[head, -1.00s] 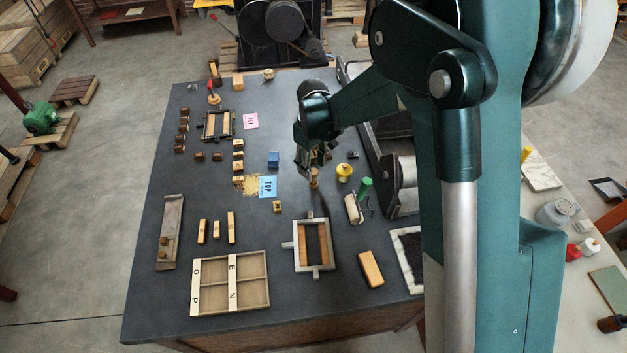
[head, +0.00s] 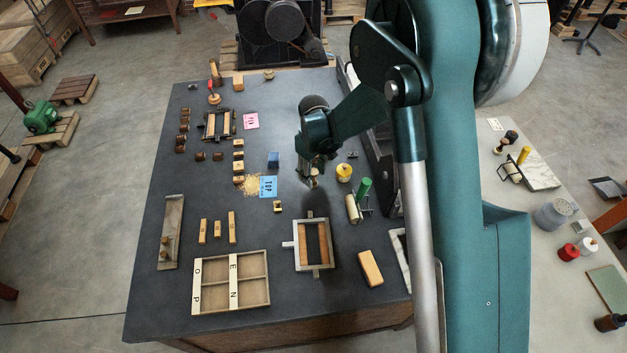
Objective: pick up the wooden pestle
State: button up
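A small brown wooden piece (head: 315,182), which may be the wooden pestle, shows just under my gripper (head: 313,176) near the middle of the dark table. Only its lower part is visible; my gripper hides the rest. My gripper points down and its fingers are at or around this piece. The fingers are too small and dark to tell whether they are open or closed on it, and I cannot tell whether it touches the table.
A yellow-topped piece (head: 344,172) and a roller with a green handle (head: 356,206) stand close on the right. A blue card (head: 268,186) and a blue block (head: 273,159) lie on the left. A metal frame (head: 313,244) lies in front.

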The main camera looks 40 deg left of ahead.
jog(key=c, duration=1.1)
jog(key=shift+r, duration=0.1)
jog(key=shift+r+b, duration=0.7)
jog(key=shift+r, duration=4.2)
